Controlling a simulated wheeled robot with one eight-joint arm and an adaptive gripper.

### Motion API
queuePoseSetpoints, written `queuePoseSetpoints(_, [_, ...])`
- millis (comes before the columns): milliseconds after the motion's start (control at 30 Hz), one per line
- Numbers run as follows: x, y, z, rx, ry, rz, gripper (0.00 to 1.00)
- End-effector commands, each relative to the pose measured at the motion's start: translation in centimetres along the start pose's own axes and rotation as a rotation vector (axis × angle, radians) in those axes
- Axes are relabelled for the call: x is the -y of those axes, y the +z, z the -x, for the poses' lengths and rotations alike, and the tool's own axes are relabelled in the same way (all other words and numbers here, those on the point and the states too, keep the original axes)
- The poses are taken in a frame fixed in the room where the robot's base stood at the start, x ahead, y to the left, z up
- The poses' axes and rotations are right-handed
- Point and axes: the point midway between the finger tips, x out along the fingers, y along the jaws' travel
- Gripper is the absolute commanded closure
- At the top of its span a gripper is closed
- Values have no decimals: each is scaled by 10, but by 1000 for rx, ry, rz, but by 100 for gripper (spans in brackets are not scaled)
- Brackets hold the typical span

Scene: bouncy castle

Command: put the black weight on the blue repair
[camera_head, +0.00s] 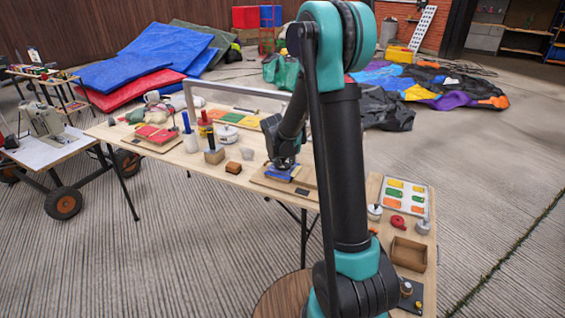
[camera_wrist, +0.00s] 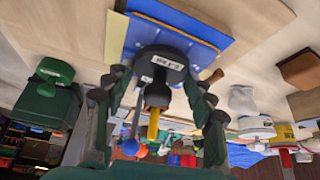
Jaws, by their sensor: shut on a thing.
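The black weight (camera_wrist: 160,62), a dark round disc with a pale label, shows in the wrist view between the fingertips of my gripper (camera_wrist: 160,78). My gripper is shut on it. The blue repair (camera_wrist: 200,27), a blue patch with a yellowish strip at its edge, lies right beyond the weight. The weight overlaps it in this view; I cannot tell whether they touch. In the head view my gripper (camera_head: 284,163) is low over the blue repair (camera_head: 279,173), which lies on a wooden board (camera_head: 302,190) on the table. The weight is mostly hidden there.
A wood block (camera_head: 214,156), a brown block (camera_head: 233,168) and a pale cup (camera_head: 247,154) stand left of the board. A patch tray (camera_head: 405,194) and a brown box (camera_head: 409,254) lie at right.

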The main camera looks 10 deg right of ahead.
Motion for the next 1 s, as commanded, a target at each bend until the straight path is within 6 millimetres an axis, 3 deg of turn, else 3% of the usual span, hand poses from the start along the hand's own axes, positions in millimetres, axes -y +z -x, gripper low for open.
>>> queuePoseSetpoints(367, [0, 2, -4, 0, 0, 0, 90])
queuePoseSetpoints(400, [0, 2, -4, 0, 0, 0, 43])
queuePoseSetpoints(567, [0, 2, -4, 0, 0, 0, 24])
queuePoseSetpoints(1000, [0, 1, 5, 0, 0, 0, 24])
